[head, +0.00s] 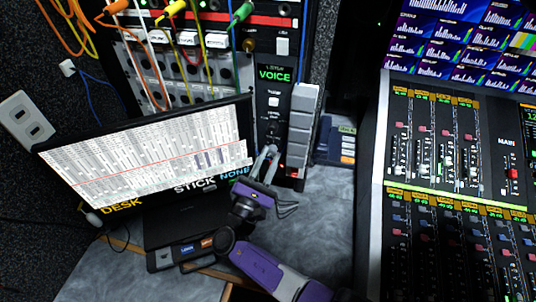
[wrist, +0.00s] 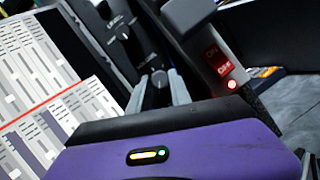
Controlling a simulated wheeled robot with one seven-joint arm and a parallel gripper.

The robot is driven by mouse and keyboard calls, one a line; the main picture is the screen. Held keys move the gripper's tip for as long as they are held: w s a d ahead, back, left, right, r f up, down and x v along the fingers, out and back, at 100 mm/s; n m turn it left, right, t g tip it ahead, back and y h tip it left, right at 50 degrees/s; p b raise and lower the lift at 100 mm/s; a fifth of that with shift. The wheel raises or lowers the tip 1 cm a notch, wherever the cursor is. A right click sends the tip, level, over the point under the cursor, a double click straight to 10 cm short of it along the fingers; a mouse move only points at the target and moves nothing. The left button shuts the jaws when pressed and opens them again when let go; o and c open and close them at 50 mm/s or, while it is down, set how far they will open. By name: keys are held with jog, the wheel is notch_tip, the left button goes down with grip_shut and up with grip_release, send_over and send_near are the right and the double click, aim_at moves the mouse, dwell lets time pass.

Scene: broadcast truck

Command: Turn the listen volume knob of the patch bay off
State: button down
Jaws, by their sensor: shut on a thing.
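The patch bay (head: 272,118) is the tall dark panel with a green "VOICE" display, behind the right edge of the laptop screen in the head view. My gripper (head: 268,154) reaches up to the low end of this panel. In the wrist view my gripper (wrist: 160,87) has its two grey fingers closed around a small dark round knob (wrist: 158,79), which appears to be the listen volume knob. The fingers hide the knob's sides. In the head view my fingers hide this knob. Another knob (wrist: 122,34) with a pale pointer sits higher on the panel.
The open laptop (head: 150,155) stands close to my gripper's left. A column of grey blocks (head: 303,115) stands right beside it, with a lit red switch (wrist: 217,58) at its base. The mixing console (head: 450,150) fills the right. Grey desk surface (head: 325,210) is clear.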

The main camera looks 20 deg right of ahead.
jog(key=n+t+y+p, duration=0.1)
jog(key=n, duration=0.1)
jog(key=n+t+p, duration=0.1)
jog(key=n, duration=0.2)
jog(key=shift+s+d+r+y+p, duration=0.1)
jog(key=shift+s+d+y+p, duration=0.05)
jog(key=shift+y+p, duration=0.2)
jog(key=n+t+y+p, duration=0.1)
jog(key=n, duration=0.2)
jog(key=n+t+y+p, duration=0.1)
jog(key=n+y+p, duration=0.1)
jog(key=n, duration=0.1)
jog(key=shift+d+n, duration=0.1)
jog(key=shift+n, duration=0.2)
jog(key=shift+f+n+p, duration=0.2)
jog(key=shift+n+p, duration=0.1)
jog(key=shift+n, duration=0.1)
jog(key=c, duration=1.2)
grip_release()
jog(key=shift+s, duration=0.1)
jog(key=shift+b+v, duration=0.5)
jog(key=shift+v, duration=3.35)
